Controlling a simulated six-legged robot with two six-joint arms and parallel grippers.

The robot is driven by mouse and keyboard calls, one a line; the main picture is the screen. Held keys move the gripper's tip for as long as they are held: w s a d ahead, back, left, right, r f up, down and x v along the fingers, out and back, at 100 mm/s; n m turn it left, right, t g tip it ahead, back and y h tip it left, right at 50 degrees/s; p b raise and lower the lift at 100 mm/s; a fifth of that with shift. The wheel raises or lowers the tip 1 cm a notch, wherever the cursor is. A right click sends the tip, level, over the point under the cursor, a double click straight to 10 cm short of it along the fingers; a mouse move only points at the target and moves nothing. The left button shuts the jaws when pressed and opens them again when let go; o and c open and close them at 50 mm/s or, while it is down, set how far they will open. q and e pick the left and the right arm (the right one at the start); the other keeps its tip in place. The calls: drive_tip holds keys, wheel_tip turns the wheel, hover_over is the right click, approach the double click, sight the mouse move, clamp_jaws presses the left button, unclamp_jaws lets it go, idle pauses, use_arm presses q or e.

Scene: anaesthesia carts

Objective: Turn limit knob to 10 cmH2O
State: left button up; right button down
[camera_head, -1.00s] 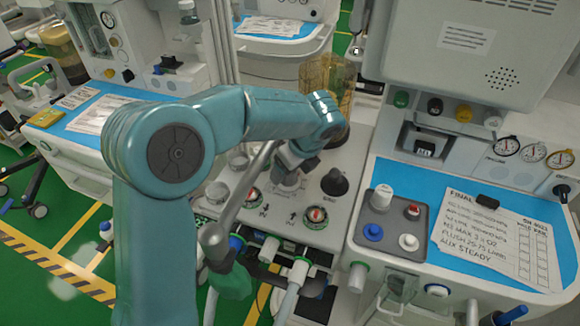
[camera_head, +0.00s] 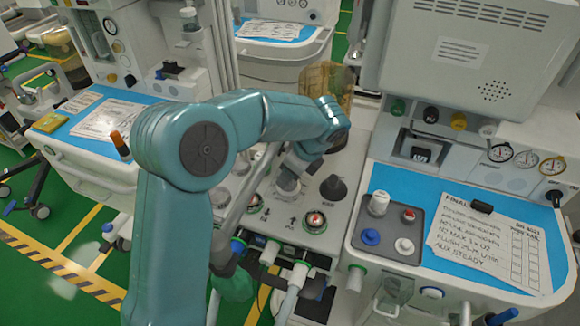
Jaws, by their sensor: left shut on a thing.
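My left arm reaches across the middle of the head view. Its gripper (camera_head: 290,176) points down at the panel and is shut on a pale knob (camera_head: 288,188), which I take to be the limit knob. The fingers and wrist hide much of the knob, and I cannot read its scale or setting. My right gripper is not in view.
A black cone-shaped knob (camera_head: 333,188) stands just right of the gripper. A gauge (camera_head: 315,221) sits in front. A tinted canister (camera_head: 325,85) is behind my wrist. A grey tray (camera_head: 388,228) with several knobs and a paper sheet (camera_head: 487,240) lie on the right cart. White hoses hang below.

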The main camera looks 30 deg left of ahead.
use_arm(q)
drive_tip(key=n+p, duration=0.1)
drive_tip(key=n, duration=0.1)
drive_tip(key=n+g+p, duration=0.1)
drive_tip(key=n, duration=0.1)
drive_tip(key=shift+w+r+g+p, duration=0.1)
drive_tip(key=shift+r+g+p, duration=0.05)
drive_tip(key=shift+g+p, duration=0.2)
drive_tip(key=shift+a+n+g+p, duration=0.1)
drive_tip(key=shift+n+g+p, duration=0.15)
drive_tip(key=shift+n+p, duration=0.45)
drive_tip(key=shift+n+h, duration=0.3)
drive_tip(key=shift+n, duration=0.1)
drive_tip(key=o, duration=1.1)
drive_tip(key=shift+c, duration=0.2)
drive_tip(key=shift+w, duration=0.1)
drive_tip(key=v, duration=0.7)
drive_tip(key=shift+r, duration=0.15)
